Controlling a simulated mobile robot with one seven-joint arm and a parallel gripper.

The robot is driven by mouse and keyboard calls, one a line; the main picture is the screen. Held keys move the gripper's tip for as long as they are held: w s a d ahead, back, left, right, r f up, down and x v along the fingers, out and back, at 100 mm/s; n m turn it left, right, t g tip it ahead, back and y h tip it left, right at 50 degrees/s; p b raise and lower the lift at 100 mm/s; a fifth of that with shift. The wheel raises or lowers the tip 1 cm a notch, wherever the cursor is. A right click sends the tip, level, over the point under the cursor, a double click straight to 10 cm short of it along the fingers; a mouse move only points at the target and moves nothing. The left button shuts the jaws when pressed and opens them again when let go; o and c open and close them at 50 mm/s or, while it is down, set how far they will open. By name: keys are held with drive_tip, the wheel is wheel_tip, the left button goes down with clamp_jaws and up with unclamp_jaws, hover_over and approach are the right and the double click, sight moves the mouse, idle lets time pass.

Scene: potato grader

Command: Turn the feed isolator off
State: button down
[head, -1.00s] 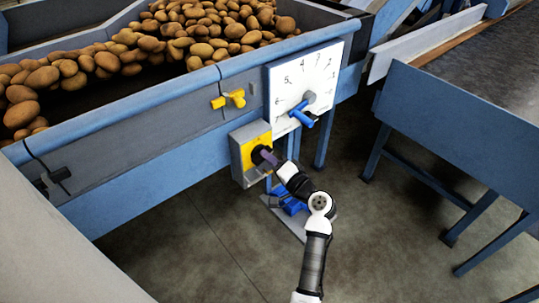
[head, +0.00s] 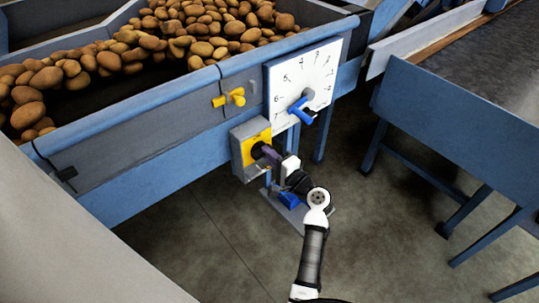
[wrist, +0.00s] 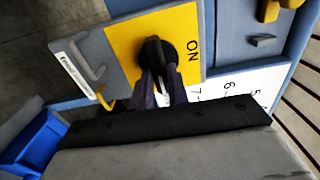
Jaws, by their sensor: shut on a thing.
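The feed isolator (head: 241,158) is a grey box with a yellow plate and a black rotary knob, on the side of the blue potato hopper. In the wrist view the yellow plate (wrist: 120,42) carries the word ON, to the right of the black knob (wrist: 152,50). The knob's bar runs roughly up and down in that picture, crosswise to the direction of ON. My gripper (wrist: 159,88) is shut on the knob, one dark finger on each side. In the head view my gripper (head: 270,154) reaches the isolator's front. The fingers hide part of the knob, and no OFF mark shows.
A white numbered dial (head: 309,75) with a blue pointer handle (head: 301,113) is just right of the isolator. A yellow handle (head: 230,98) is above it. A grey hasp with a yellow hook (wrist: 104,97) is beside the plate. A blue-sided conveyor (head: 455,135) stands at right.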

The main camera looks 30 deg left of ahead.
drive_tip(key=c, duration=1.4)
unclamp_jaws()
drive_tip(key=shift+o, duration=0.2)
drive_tip(key=shift+d, duration=0.1)
drive_tip(key=b+v, duration=0.3)
drive_tip(key=v, duration=1)
drive_tip(key=shift+s+d, duration=0.2)
drive_tip(key=shift+d, duration=0.15)
